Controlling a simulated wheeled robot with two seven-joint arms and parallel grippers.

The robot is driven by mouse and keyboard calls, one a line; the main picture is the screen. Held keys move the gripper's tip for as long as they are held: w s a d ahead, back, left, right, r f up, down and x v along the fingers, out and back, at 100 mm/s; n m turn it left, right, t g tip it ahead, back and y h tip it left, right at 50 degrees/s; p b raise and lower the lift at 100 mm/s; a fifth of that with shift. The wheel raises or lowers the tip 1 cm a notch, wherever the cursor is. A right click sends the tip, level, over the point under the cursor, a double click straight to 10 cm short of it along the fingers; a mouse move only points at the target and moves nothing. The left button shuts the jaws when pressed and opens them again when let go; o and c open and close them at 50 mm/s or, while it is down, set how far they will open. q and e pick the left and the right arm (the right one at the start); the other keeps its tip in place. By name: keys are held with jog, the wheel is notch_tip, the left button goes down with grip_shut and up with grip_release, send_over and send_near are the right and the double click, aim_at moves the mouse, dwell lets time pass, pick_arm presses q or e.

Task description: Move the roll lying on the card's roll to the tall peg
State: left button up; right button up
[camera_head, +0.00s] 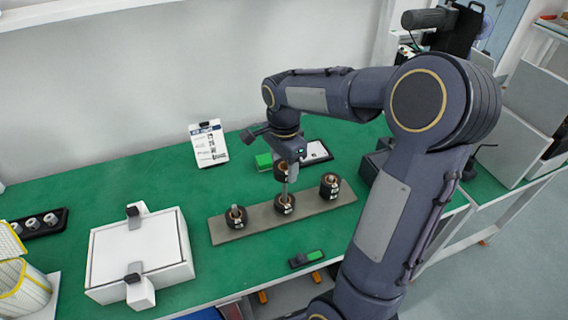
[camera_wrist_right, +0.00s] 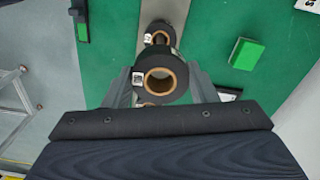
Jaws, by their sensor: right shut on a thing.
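My right gripper (camera_head: 285,160) is above the grey board (camera_head: 262,221), shut on a dark roll (camera_head: 279,173) with a brown core. In the wrist view the held roll (camera_wrist_right: 160,78) is between the fingers, its hole facing the camera. On the board stand a left roll (camera_head: 237,219) around a short peg, a middle roll (camera_head: 284,205) and a right roll (camera_head: 329,187). A thin grey upright shows above the middle roll, just below the held roll; whether it is a peg or a finger is unclear. A white card (camera_head: 208,144) with printed pictures stands behind. My left gripper is out of view.
A white box (camera_head: 140,254) with black clamps is at the left. A green block (camera_head: 263,161) and a clipboard (camera_head: 316,152) lie behind the board. A black-and-green tool (camera_head: 306,258) lies in front. Green tabletop between board and card is clear.

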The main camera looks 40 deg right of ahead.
aim_at(284, 190)
jog(key=shift+f+b, duration=3.6)
jog(key=shift+f, duration=1.25)
dwell(1.6)
jog(key=o, duration=1.1)
jog(key=shift+c, duration=0.2)
jog(key=shift+r, duration=3.9)
